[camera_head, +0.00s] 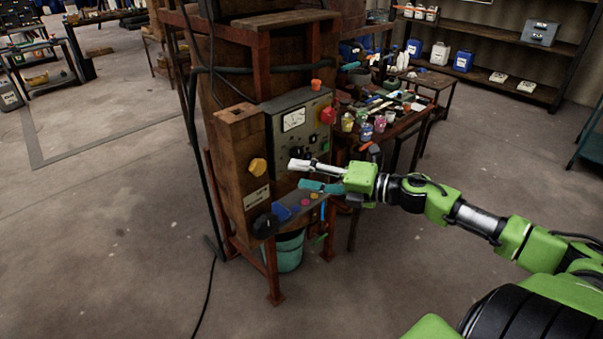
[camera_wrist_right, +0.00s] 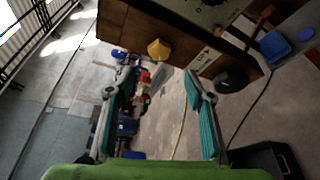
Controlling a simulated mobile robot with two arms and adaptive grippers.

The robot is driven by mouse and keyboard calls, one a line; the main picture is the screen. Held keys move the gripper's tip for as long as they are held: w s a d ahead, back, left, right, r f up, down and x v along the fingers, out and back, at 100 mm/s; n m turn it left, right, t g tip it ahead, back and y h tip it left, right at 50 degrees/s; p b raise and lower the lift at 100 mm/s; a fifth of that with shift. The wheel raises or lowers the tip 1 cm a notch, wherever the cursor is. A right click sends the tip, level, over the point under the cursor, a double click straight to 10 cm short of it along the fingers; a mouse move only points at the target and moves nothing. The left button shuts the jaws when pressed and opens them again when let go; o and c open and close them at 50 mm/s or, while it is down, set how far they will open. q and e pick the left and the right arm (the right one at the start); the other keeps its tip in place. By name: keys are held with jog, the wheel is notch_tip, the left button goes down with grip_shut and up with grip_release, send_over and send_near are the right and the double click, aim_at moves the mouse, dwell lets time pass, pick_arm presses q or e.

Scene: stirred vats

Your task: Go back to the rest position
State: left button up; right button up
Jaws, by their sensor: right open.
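My right gripper (camera_head: 305,176) reaches in from the right in the head view, in front of the grey control panel (camera_head: 283,143) of a wooden vat stand (camera_head: 233,148). Its two teal-padded fingers are spread apart with nothing between them. The right wrist view also shows the open gripper (camera_wrist_right: 163,86), with the yellow knob (camera_wrist_right: 158,49) visible beyond the fingertips. In the head view this yellow knob (camera_head: 257,166) is left of the gripper, on the wooden side. I cannot tell any contact with the panel. My left gripper is in neither view.
Below the panel are a small ledge with coloured buttons (camera_head: 306,202), a black round part (camera_head: 265,225) and a teal bucket (camera_head: 290,252). A table with jars (camera_head: 365,132) stands behind the gripper. Shelves (camera_head: 485,32) line the back wall. The floor (camera_head: 110,240) at left is clear.

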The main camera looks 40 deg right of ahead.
jog(key=s+d+f+m+h, duration=0.25)
jog(key=d+f+m, duration=0.25)
jog(key=f, duration=0.5)
jog(key=s+d+f+m+g+h+b, duration=0.1)
jog(key=s+d+f+m+h, duration=0.2)
jog(key=f, duration=0.6)
jog(key=s+d+f+m+h, duration=0.1)
jog(key=d+f+m+h, duration=0.2)
jog(key=d+f+m, duration=0.5)
jog(key=s+a+f+m+g+h, duration=0.15)
jog(key=s+f, duration=0.25)
jog(key=f, duration=0.4)
jog(key=s+a+f+m+g+b, duration=0.1)
jog(key=s+a+f, duration=0.1)
jog(key=s+f, duration=0.35)
jog(key=s+a+f+m+g, duration=0.1)
jog(key=s+a+f+g, duration=0.15)
jog(key=f, duration=0.65)
jog(key=s+a+f+m+g+y, duration=0.1)
jog(key=s+a+f+m+g, duration=0.2)
jog(key=s+a+f, duration=0.7)
jog(key=s+a+f+m+g+y+b, duration=0.1)
jog(key=s+a+f+m+g, duration=0.2)
jog(key=s+a+f, duration=0.7)
jog(key=s+a+g, duration=0.1)
jog(key=s+a, duration=0.4)
jog(key=s, duration=0.4)
